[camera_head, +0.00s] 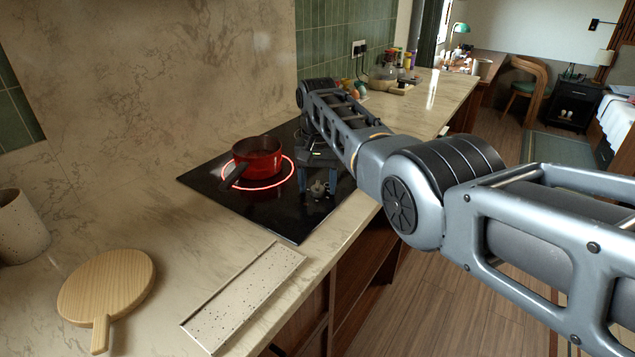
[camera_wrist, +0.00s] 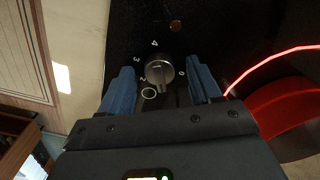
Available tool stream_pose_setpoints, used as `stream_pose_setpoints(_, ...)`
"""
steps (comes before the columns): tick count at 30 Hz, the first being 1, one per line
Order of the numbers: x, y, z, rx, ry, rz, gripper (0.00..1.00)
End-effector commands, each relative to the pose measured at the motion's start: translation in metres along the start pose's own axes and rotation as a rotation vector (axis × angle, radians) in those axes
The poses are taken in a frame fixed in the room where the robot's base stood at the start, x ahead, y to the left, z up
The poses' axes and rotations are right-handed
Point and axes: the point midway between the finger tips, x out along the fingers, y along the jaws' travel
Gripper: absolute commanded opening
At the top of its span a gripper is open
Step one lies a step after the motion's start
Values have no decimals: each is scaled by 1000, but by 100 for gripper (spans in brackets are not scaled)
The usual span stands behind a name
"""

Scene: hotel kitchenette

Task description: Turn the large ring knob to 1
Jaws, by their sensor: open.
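A 1 cannot be made out. The bar runs roughly up and down the picture; which end points is unclear. My gripper (camera_wrist: 161,66) is open, its blue fingers on either side of the knob with gaps showing. In the head view my gripper (camera_head: 319,183) is low over the cooktop's front part, around a small metallic knob (camera_head: 318,188).
A red pot (camera_head: 258,157) stands on a glowing red ring of the cooktop (camera_head: 213,188), left of my gripper, its dark handle toward the front left. A wooden board (camera_head: 105,285) and speckled tray (camera_head: 243,297) lie on the nearer counter. Jars and a bowl stand farther back.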

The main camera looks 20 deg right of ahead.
Motion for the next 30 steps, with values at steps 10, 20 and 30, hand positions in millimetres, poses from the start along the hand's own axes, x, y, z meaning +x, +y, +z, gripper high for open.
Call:
stream_pose_setpoints(10, -29, 0, -1, 0, 3, -2, 63)
stream_pose_setpoints(20, -73, 0, 0, 0, 1, 0, 63)
stream_pose_setpoints(30, -78, 0, 0, 0, 0, 0, 63)
